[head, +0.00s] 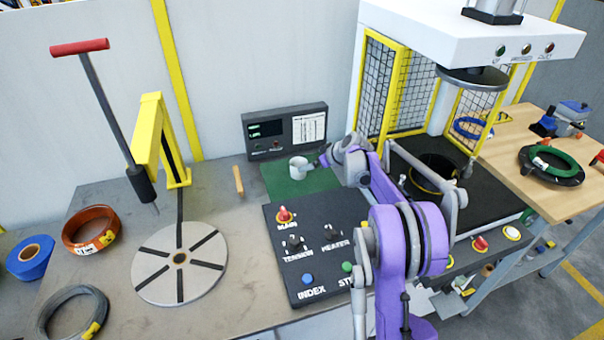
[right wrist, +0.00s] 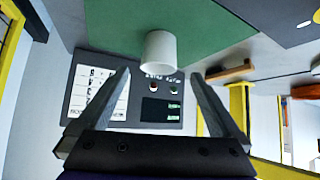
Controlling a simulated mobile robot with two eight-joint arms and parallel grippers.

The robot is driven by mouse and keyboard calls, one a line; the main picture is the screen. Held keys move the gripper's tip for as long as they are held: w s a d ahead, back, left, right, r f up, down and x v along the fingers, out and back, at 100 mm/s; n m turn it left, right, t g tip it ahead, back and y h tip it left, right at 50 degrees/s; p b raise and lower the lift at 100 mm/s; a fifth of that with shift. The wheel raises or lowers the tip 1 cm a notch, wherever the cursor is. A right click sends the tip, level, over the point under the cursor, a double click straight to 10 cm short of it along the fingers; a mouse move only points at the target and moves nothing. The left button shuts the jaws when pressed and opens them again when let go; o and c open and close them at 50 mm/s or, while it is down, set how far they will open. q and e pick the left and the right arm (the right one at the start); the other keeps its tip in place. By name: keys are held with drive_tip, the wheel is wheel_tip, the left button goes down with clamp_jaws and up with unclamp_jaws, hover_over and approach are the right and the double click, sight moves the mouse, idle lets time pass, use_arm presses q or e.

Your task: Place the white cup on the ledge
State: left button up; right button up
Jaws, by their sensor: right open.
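The white cup (head: 298,168) stands upright on the green mat (head: 272,188), in front of the dark display box. In the right wrist view the cup (right wrist: 160,50) is just ahead of the fingertips, in the gap between them. My right gripper (head: 324,160) is close to the cup's right side in the head view; its fingers (right wrist: 161,74) are apart with nothing between them. I cannot tell which surface is the ledge; the display box (head: 286,131) has a narrow top edge behind the cup. My left gripper is not in view.
A black control panel (head: 297,250) with knobs is in front of the mat. A wooden stick (head: 239,180) lies left of it. A round disc (head: 180,262) and yellow post (head: 163,140) stand further left. A caged press (head: 392,90) is at the right, beyond my arm.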

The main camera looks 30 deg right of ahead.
drive_tip(key=x, duration=0.5)
drive_tip(key=shift+w+d+f, duration=0.15)
drive_tip(key=shift+w+f, duration=0.05)
drive_tip(key=shift+w, duration=0.05)
drive_tip(key=shift+p+x, duration=0.6)
drive_tip(key=shift+x, duration=2.1)
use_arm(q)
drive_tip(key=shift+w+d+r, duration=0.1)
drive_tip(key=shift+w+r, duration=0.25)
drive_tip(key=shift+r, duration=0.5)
use_arm(e)
drive_tip(key=shift+r, duration=0.2)
drive_tip(key=shift+c, duration=0.3)
drive_tip(key=c, duration=1.3)
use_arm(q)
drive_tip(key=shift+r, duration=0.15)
use_arm(e)
wheel_tip(320, 180, up, 10)
drive_tip(key=shift+f, duration=0.1)
drive_tip(key=shift+c, duration=0.2)
